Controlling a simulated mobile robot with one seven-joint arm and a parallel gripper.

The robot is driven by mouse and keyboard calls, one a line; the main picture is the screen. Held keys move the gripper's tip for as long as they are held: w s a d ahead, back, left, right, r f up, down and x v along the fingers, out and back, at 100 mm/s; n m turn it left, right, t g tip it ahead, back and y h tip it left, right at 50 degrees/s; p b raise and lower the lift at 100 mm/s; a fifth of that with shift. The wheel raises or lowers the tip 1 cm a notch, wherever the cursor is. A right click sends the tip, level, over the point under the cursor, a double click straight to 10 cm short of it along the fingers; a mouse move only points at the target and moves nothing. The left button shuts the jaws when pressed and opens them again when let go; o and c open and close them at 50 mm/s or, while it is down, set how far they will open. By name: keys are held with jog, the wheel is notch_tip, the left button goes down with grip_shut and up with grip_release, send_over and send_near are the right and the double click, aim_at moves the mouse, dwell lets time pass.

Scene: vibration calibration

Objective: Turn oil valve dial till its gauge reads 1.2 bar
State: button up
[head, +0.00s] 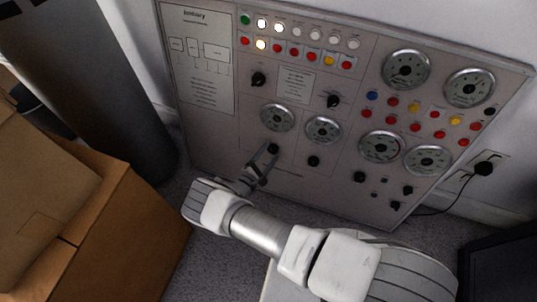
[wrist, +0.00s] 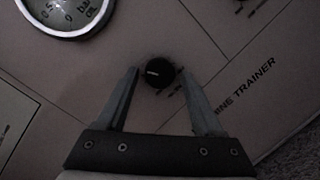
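The black round dial knob (head: 272,148) sits on the grey panel below a round gauge (head: 277,118). In the wrist view the knob (wrist: 157,71) lies between the tips of my gripper (wrist: 158,76), whose fingers are apart with a gap on each side of it. I cannot tell how deep the fingertips reach around it. In the head view my gripper (head: 262,161) is at the knob from below.
The panel (head: 222,130) carries several other gauges, knobs and coloured buttons. A second gauge (head: 323,129) and knob (head: 313,161) are just right of mine. Cardboard boxes (head: 110,230) and a dark cylinder (head: 95,85) stand at the left. A plug (head: 484,168) is at the right.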

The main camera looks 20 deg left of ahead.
jog(key=shift+o, duration=0.3)
jog(key=p+v, duration=0.3)
jog(key=v, duration=1.4)
jog(key=shift+s, duration=0.25)
